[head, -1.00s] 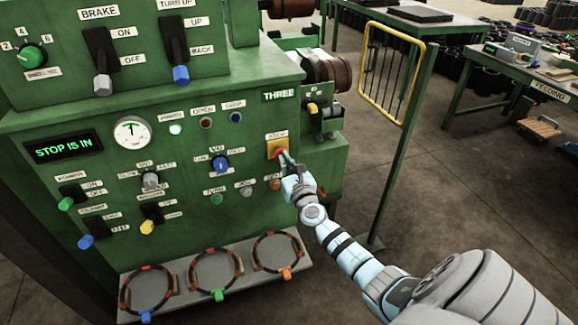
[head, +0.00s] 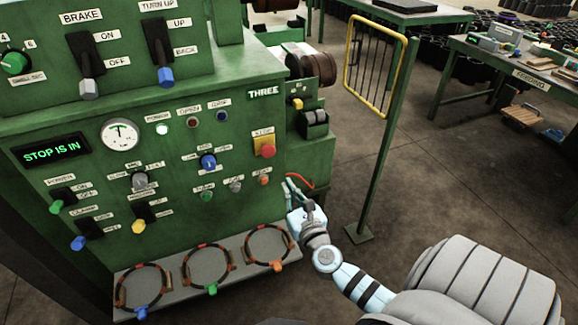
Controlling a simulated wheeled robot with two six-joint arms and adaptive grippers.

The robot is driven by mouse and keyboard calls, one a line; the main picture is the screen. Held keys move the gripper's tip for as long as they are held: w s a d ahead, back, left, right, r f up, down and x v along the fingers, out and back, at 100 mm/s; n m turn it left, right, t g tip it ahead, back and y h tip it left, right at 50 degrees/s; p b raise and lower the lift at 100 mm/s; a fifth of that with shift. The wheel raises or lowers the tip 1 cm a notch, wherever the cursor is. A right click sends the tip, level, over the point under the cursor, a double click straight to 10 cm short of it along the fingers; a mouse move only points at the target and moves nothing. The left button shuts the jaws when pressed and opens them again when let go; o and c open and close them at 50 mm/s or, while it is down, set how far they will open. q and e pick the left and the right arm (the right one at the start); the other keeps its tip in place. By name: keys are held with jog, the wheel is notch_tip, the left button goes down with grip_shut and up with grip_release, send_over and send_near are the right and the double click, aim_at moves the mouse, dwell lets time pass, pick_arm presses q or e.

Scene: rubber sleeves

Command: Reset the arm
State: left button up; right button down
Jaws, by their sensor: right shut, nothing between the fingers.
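My right gripper (head: 290,188) is shut and empty. It is in front of the green machine panel (head: 100,180), below and right of the red stop button (head: 268,151) on its yellow plate, and apart from the button. My right arm (head: 345,273) comes in from the lower right. The green display (head: 52,152) reads "STOP IS IN". My left gripper is not in view.
A grey shelf (head: 180,298) with several ringed sleeves juts from the machine's foot. A yellow-framed gate (head: 372,65) on a green post (head: 385,160) stands right of the machine. A feeding table (head: 500,62) is at the back right. The floor between is clear.

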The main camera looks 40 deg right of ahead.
dwell(0.4)
jog(key=s+f+m+g+y, duration=0.1)
jog(key=s+f+m+g, duration=0.5)
jog(key=f+m, duration=0.6)
jog(key=s+f+m+g+y, duration=0.1)
jog(key=s+f+m+g, duration=0.2)
jog(key=s+f+m, duration=0.95)
jog(key=s+a+f+m+g+y, duration=0.1)
jog(key=s+a+f+m+g, duration=0.2)
jog(key=s+a+f, duration=0.2)
jog(key=s+a+f+m+g+y, duration=0.2)
jog(key=s+a+f+m+g, duration=0.2)
jog(key=s+f, duration=0.8)
jog(key=s+a, duration=0.1)
jog(key=s, duration=0.3)
jog(key=shift+s+a+f, duration=0.2)
jog(key=shift+a+f, duration=0.05)
